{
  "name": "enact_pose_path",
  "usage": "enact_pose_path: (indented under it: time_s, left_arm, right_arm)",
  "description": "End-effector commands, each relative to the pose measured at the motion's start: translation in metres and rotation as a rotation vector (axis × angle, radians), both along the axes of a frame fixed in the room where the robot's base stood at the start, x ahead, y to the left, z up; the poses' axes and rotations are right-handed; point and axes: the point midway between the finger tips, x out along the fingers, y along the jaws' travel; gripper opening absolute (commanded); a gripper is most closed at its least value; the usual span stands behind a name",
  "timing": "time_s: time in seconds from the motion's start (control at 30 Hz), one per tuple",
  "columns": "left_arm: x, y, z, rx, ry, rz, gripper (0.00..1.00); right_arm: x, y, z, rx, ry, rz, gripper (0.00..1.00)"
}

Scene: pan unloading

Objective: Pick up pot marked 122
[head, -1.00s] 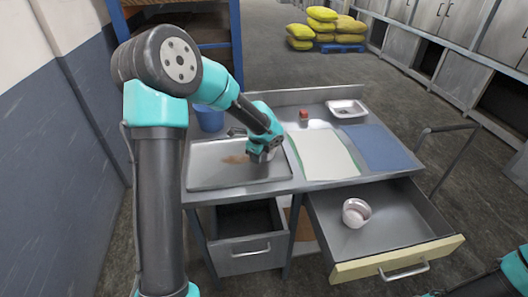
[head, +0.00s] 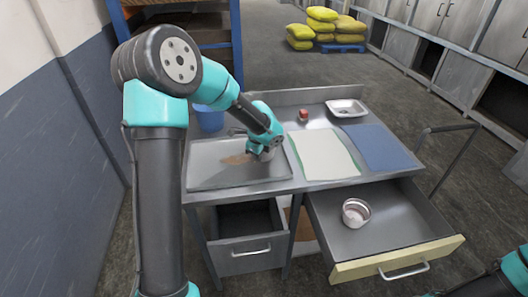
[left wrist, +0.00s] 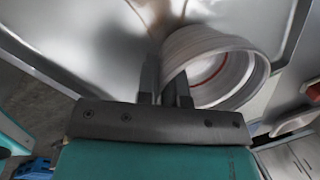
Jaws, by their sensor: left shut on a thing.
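A whitish round pot (left wrist: 205,45) with a red line inside shows in the left wrist view. My left gripper (left wrist: 166,88) is shut on its rim, and the pot lies tilted with its mouth toward the right. In the head view my left gripper (head: 262,152) is low over the metal sink tray (head: 215,178), and mostly hides this pot. Another whitish pot (head: 355,214) stands in the open right drawer (head: 400,215). No number can be read on either pot. Only a part of my right arm shows at the bottom right, its fingers unclear.
A cream board (head: 325,155) and a blue mat (head: 378,147) lie right of the sink tray. A small red object (head: 304,116) and a metal dish (head: 346,107) are behind them. The left drawer (head: 250,250) is partly open. A blue bucket (head: 208,118) is behind the sink.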

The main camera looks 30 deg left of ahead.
Motion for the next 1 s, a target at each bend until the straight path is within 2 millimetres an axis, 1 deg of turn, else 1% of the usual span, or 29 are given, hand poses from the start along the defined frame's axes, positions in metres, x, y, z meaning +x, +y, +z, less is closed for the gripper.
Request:
enact_pose_path:
  time_s: [0.37,0.47,0.77,1.0]
  left_arm:
    - [0.000,0.000,0.002,0.000,0.000,-0.001,0.00]
    - [0.000,0.000,0.007,0.000,-0.001,0.000,0.00]
    - [0.000,0.000,0.037,0.000,-0.002,0.000,0.00]
    - [-0.028,-0.020,0.039,-0.001,0.000,-0.003,0.00]
  right_arm:
    - [0.000,0.000,0.000,0.000,0.000,0.000,0.43]
    - [0.000,0.000,0.000,0.000,0.000,0.000,0.43]
    - [0.000,0.000,0.000,0.000,0.000,0.000,0.43]
    - [0.000,0.000,0.000,0.000,0.000,0.000,0.43]
